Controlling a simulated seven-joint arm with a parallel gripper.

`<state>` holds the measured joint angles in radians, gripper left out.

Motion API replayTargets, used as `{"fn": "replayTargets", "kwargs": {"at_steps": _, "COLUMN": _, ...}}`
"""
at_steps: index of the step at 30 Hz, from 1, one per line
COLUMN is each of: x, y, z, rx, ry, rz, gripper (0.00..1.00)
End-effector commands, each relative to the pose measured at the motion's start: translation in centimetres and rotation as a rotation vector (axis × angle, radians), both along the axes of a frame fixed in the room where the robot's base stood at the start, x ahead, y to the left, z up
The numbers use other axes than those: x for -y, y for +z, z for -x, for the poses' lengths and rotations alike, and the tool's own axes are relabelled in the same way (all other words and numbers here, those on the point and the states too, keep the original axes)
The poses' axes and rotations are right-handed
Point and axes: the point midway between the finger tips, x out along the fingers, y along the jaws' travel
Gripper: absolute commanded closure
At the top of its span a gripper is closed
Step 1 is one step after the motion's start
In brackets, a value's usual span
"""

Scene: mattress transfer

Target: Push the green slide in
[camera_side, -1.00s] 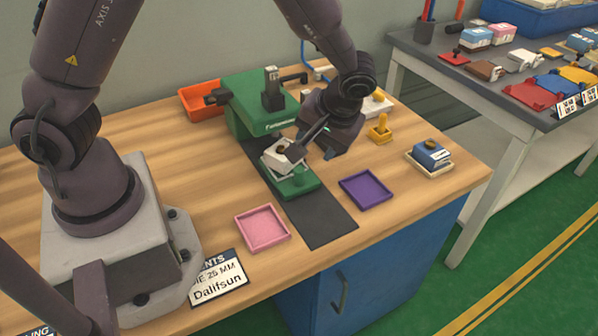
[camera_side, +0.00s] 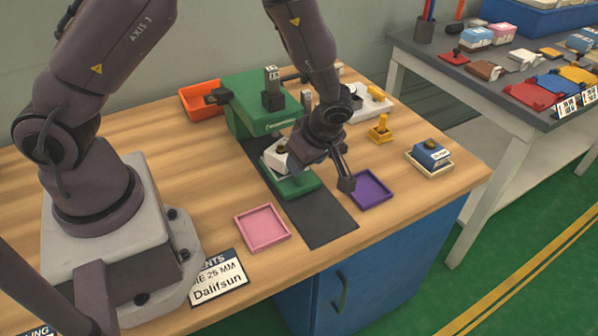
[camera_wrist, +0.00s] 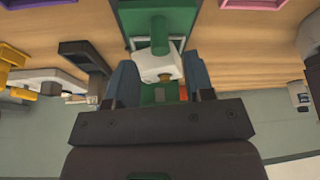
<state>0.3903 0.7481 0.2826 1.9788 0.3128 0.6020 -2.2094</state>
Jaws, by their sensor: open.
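The green slide (camera_side: 293,189) sticks out of the front of the green press (camera_side: 240,88), over a dark mat. A white block (camera_side: 276,160) with a brass-coloured top sits on the slide. My gripper (camera_side: 322,174) is open and empty, tilted over the slide's front right side; one dark finger shows close to the purple tray. In the wrist view, the slide's green knob (camera_wrist: 159,34) and the white block (camera_wrist: 155,66) show between and beyond the two spread fingers. I cannot tell whether a finger touches the slide. My wrist partly hides the block and slide in the side view.
A purple tray (camera_side: 369,190) lies right of the slide, a pink tray (camera_side: 262,228) in front left. A yellow stamp (camera_side: 380,130) and a blue stamp (camera_side: 431,153) stand at right. An orange bin (camera_side: 196,101) is behind left. The dark mat's front (camera_side: 325,222) is clear.

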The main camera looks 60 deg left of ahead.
Motion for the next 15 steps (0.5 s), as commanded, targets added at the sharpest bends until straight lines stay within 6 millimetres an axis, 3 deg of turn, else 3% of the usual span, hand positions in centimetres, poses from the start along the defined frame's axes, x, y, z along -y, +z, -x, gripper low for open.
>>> {"fn": "replayTargets", "kwargs": {"at_steps": 6, "x": -1.5, "y": -3.6, "z": 0.4, "rx": -0.004, "ry": -0.001, "rz": 0.000, "gripper": 0.52}}
{"fn": "replayTargets", "kwargs": {"at_steps": 15, "x": -2.1, "y": -5.3, "z": 0.4, "rx": 0.000, "ry": -0.002, "rz": 0.001, "gripper": 0.52}}
